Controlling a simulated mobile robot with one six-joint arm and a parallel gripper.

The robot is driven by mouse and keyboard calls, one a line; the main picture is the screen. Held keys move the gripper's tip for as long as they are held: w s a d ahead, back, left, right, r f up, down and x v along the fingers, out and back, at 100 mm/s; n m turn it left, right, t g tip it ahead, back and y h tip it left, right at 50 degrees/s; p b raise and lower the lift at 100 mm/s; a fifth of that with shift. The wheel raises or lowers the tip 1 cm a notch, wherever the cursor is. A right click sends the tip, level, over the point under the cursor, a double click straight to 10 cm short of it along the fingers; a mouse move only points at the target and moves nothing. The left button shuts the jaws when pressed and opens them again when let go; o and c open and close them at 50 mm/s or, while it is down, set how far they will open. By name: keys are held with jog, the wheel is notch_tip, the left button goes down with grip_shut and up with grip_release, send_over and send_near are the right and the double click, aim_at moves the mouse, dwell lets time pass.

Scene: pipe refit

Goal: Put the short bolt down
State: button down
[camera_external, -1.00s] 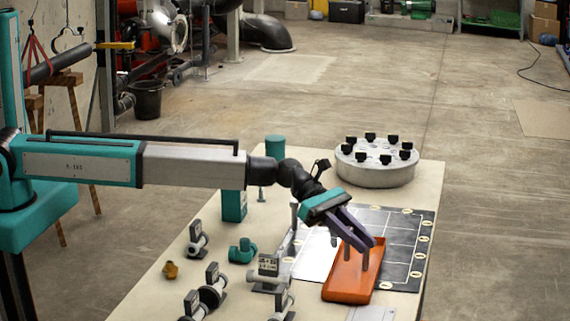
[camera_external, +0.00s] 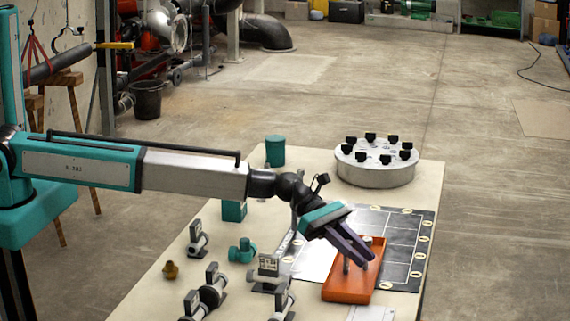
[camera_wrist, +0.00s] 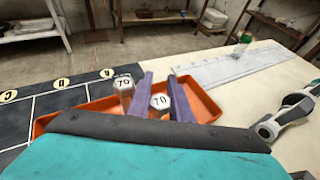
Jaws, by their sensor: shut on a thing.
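My gripper (camera_external: 369,258) is low over the orange tray (camera_external: 348,292) on the table and points down at a slant. In the wrist view, my gripper (camera_wrist: 160,78) is shut on a bolt (camera_wrist: 160,102) with a pale hexagonal head marked 70. The tray (camera_wrist: 207,104) shows behind and beneath it. A second bolt (camera_wrist: 124,82), also marked 70, stands upright in the tray just left of the fingers. The held bolt's lower end is hidden, so I cannot tell whether it touches the tray floor.
A black mat (camera_external: 403,232) with white lines and round labels lies beside the tray. A round metal flange (camera_external: 375,172) with several black-topped bolts stands at the back right. Valves and pipe fittings (camera_external: 242,250) crowd the table's left. A pale ruled plate (camera_wrist: 235,68) lies beyond the tray.

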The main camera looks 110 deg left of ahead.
jog(key=c, duration=2)
grip_release()
jog(key=shift+f, duration=0.1)
jog(key=shift+o, duration=0.5)
jog(key=b+v, duration=0.2)
jog(key=v, duration=1)
jog(key=shift+r, duration=0.2)
